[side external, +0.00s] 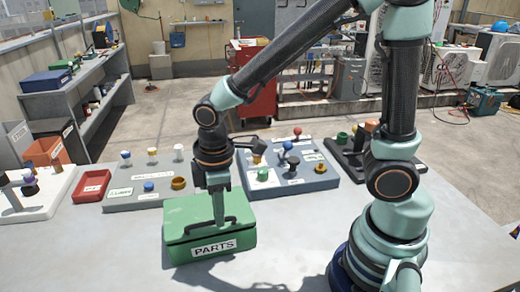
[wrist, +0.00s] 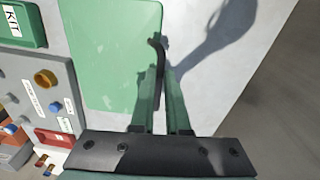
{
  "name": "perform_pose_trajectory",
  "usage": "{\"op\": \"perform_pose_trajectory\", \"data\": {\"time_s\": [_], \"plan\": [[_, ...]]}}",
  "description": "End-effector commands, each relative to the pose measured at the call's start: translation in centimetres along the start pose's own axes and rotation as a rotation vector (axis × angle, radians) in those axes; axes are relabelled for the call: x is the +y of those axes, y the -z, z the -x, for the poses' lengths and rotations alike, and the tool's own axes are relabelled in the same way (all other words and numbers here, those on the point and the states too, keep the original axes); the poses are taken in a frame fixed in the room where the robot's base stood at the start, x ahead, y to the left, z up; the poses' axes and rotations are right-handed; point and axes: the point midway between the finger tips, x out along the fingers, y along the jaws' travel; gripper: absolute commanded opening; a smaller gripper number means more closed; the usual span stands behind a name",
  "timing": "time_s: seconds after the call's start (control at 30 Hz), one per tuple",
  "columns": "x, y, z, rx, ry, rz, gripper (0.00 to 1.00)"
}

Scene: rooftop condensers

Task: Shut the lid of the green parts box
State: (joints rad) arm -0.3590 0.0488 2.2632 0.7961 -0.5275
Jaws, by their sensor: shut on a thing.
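The green parts box (side external: 185,243) stands on the grey table, with a white PARTS label on its front. Its green lid (side external: 195,207) lies over the box and looks flat, or nearly so. I cannot tell whether a small gap is left at the rim. The lid also fills the upper middle of the wrist view (wrist: 110,50). A dark handle (wrist: 158,48) runs along the lid near its front edge. My gripper (side external: 218,221) points down at the box front and is shut on this handle, which shows between the fingers in the wrist view.
A grey panel with knobs (side external: 120,197) and a blue-grey panel (side external: 318,181) lie behind the box. A red tray (side external: 91,186) is at the back left, and a white panel (side external: 40,200) is at the left edge. The table in front of the box is clear.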

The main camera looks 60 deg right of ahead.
Motion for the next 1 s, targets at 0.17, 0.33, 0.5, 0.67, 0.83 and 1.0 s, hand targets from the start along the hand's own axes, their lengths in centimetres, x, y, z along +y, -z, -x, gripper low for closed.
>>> {"op": "perform_pose_trajectory", "data": {"time_s": [0.17,0.33,0.5,0.67,0.83,1.0], "plan": [[-0.7,-0.1,-1.4,-0.004,0.003,0.002,0.0],[-1.0,-0.2,-2.1,-0.005,0.004,0.001,0.0],[-1.1,-0.2,-2.4,-0.007,0.005,0.001,0.0],[-1.1,-0.3,-2.4,-0.009,0.006,0.001,0.0],[-1.1,-0.3,-2.5,-0.011,0.007,0.001,0.0],[-1.1,-0.2,-2.4,-0.007,0.005,0.001,0.43]]}}
